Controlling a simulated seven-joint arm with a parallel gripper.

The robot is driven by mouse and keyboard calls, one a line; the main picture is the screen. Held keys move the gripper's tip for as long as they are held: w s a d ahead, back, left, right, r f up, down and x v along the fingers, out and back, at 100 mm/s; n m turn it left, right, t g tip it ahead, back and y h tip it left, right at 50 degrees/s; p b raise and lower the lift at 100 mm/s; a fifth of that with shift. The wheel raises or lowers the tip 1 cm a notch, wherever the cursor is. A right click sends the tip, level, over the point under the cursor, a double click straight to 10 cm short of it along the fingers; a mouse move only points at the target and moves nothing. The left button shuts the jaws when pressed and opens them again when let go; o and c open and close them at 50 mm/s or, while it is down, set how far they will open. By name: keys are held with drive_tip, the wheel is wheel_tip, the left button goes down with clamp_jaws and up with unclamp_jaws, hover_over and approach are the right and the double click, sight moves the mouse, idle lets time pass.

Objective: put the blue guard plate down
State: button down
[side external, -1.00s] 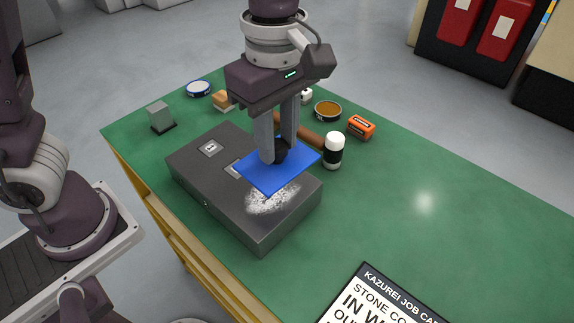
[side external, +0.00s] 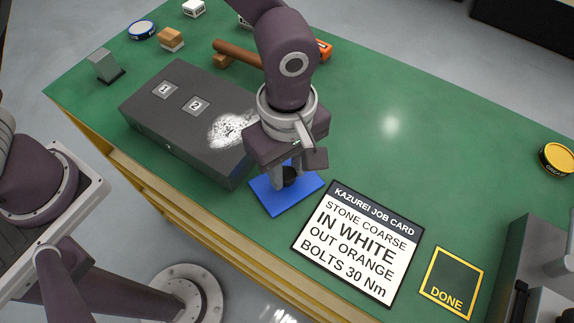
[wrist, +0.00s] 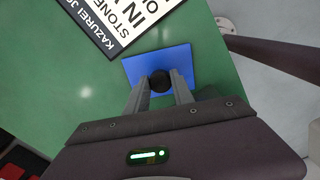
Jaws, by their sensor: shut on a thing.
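The blue guard plate (side external: 273,203) is a flat square with a black knob (side external: 289,177) on top. It is between the dark box and the job card, low over the green bench; I cannot tell whether it touches the bench. My gripper (side external: 286,180) points down and is shut on the knob. In the wrist view the plate (wrist: 183,58) shows beyond the fingers, and my gripper (wrist: 160,88) has one finger on each side of the knob (wrist: 160,81).
The dark grey box (side external: 170,115), with plates marked 1 and 2 and a white powdery patch (side external: 232,129), stands to the left. The job card (side external: 358,243) lies at the right, near a DONE square (side external: 451,284). Green bench (side external: 430,150) is clear behind the card.

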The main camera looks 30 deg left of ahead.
sight(286, 174)
drive_tip(key=c, duration=1.1)
unclamp_jaws()
drive_tip(key=shift+f, duration=0.1)
wheel_tip(286, 174, up, 12)
drive_tip(key=shift+r, duration=0.25)
drive_tip(key=a+r+m+t+h, duration=0.1)
drive_tip(key=a+r+m, duration=0.1)
drive_tip(key=a+r, duration=0.3)
drive_tip(key=a+r+m+t, duration=0.1)
drive_tip(key=a+r+m, duration=0.15)
drive_tip(key=a, duration=0.45)
drive_tip(key=s+a+m+t+y, duration=0.1)
drive_tip(key=s+a+m+t, duration=0.2)
drive_tip(key=s+a+m, duration=0.6)
drive_tip(key=s+a, duration=0.1)
drive_tip(key=a, duration=0.3)
drive_tip(key=shift+s+r+t, duration=0.3)
drive_tip(key=shift+s, duration=0.1)
